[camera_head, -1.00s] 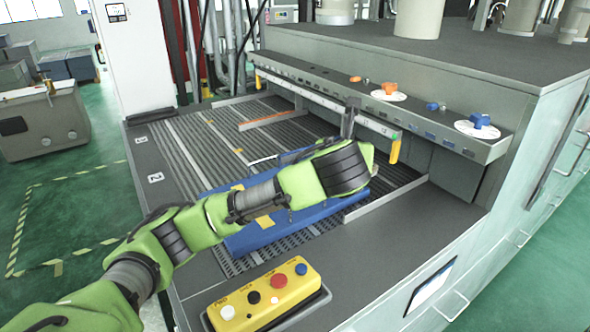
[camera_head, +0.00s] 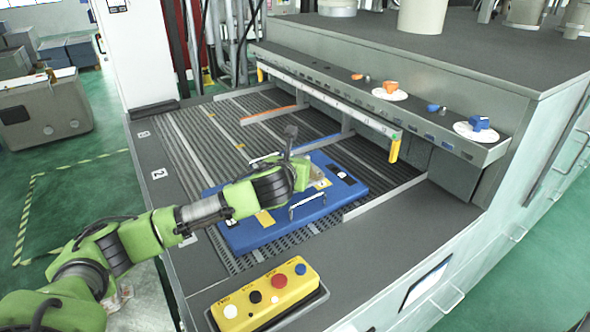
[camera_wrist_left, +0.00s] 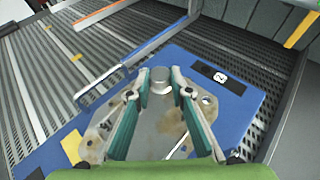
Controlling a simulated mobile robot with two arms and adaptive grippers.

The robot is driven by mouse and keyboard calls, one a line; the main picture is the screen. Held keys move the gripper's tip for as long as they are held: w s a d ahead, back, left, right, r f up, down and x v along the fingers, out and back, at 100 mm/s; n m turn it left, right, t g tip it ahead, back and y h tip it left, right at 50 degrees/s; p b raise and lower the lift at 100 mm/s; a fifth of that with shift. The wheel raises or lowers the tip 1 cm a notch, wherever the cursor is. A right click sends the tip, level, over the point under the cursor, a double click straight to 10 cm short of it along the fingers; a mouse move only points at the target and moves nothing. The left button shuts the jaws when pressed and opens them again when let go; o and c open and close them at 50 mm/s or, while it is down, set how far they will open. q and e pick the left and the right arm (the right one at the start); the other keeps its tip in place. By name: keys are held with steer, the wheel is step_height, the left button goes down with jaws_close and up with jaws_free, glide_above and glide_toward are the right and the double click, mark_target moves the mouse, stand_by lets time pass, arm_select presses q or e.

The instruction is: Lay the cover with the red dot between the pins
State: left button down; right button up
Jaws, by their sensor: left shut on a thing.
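A grey metal casting (camera_wrist_left: 158,128) with stained patches and holes near its edges lies between and below my fingers in the left wrist view. A short round boss (camera_wrist_left: 160,78) stands between the fingertips. I see no red dot on the casting, and cannot pick out the pins. My left gripper (camera_wrist_left: 159,84) is shut on the casting, its teal pads on either side. A blue board (camera_head: 262,230) is under it, with a black label (camera_wrist_left: 218,77) reading 2. In the head view my wrist hides most of the fingers and casting. My right gripper is not in view.
The board lies on a slatted grey bed (camera_head: 215,140) with metal divider rails. A long ledge with orange and blue knobs (camera_head: 389,88) overhangs the far side. A yellow button box (camera_head: 265,297) sits at the front edge. A metal handle (camera_head: 308,203) rises from the board.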

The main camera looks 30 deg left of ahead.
arm_select(q)
steer(key=f, duration=0.1)
steer(key=a+f+p, duration=0.1)
steer(key=f, duration=0.1)
steer(key=shift+f, duration=0.45)
steer(key=c, duration=2.2)
jaws_free()
steer(key=shift+f, duration=0.1)
steer(key=shift+c, duration=0.2)
steer(key=o, duration=0.4)
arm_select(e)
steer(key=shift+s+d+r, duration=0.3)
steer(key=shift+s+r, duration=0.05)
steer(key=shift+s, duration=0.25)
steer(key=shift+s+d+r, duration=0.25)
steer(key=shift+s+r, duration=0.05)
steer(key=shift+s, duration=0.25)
arm_select(q)
steer(key=b+v, duration=0.2)
steer(key=v, duration=0.9)
steer(key=shift+d+b, duration=0.15)
steer(key=shift+b, duration=0.15)
steer(key=shift+s+d+r, duration=0.1)
steer(key=shift+s+r, duration=0.2)
steer(key=shift+s, duration=0.25)
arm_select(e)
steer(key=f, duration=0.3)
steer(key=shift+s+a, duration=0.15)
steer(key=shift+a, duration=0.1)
